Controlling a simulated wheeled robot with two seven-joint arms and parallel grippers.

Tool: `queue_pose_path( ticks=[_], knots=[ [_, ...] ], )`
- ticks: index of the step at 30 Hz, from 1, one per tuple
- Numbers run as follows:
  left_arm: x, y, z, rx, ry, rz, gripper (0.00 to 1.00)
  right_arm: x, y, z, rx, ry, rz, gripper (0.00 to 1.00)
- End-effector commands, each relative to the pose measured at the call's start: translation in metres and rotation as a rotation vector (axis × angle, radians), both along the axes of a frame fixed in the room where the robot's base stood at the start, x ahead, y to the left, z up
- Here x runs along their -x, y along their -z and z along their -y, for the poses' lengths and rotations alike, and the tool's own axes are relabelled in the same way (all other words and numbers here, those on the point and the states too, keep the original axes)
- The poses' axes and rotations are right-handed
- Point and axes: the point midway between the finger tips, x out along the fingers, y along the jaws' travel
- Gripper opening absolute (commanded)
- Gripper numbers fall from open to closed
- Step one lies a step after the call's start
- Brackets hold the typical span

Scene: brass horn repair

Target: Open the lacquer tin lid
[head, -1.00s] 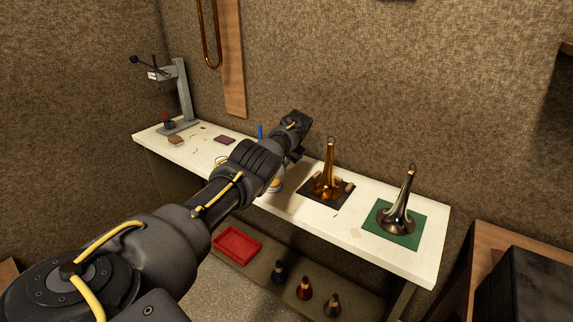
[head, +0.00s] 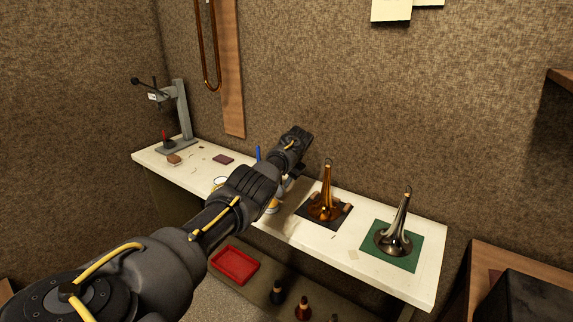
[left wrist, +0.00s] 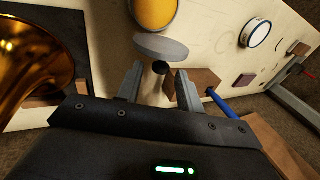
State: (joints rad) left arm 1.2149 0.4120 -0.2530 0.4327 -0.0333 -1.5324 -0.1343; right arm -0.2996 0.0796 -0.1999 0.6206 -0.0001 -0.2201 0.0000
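The lacquer tin (head: 272,207) stands on the white bench, mostly hidden behind my left arm in the head view. In the left wrist view a rounded yellow part (left wrist: 153,12), apparently of the tin, shows at the top edge. A grey disc, apparently its lid (left wrist: 161,46), lies just below it, with a dark round knob (left wrist: 160,68) towards me. My left gripper (left wrist: 160,84) is open, with one finger on each side of the knob and a gap visible on both sides. I cannot tell whether the lid is seated on the tin. My right gripper is not in view.
A brass horn bell (head: 327,196) on a dark mat stands right of my left gripper. A silver bell (head: 394,236) stands on a green mat (head: 410,262). A blue upright item (head: 258,153) and a small white-topped container (left wrist: 256,33) are nearby. A red tray (head: 236,265) sits below.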

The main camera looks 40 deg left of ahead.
Motion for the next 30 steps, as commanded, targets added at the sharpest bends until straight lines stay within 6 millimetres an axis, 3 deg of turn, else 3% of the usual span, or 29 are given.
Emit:
queue_pose_path(
  ticks=[6, 13, 30],
  knots=[
    [-0.001, -0.038, 0.016, -0.002, 0.001, 0.005, 0.37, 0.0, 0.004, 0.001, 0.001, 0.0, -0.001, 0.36],
    [0.0, -0.065, 0.027, 0.0, 0.0, 0.001, 0.37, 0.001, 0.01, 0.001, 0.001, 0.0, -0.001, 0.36],
    [0.0, -0.072, 0.03, 0.0, 0.0, -0.001, 0.37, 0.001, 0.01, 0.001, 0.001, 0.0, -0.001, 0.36]
  ],
)
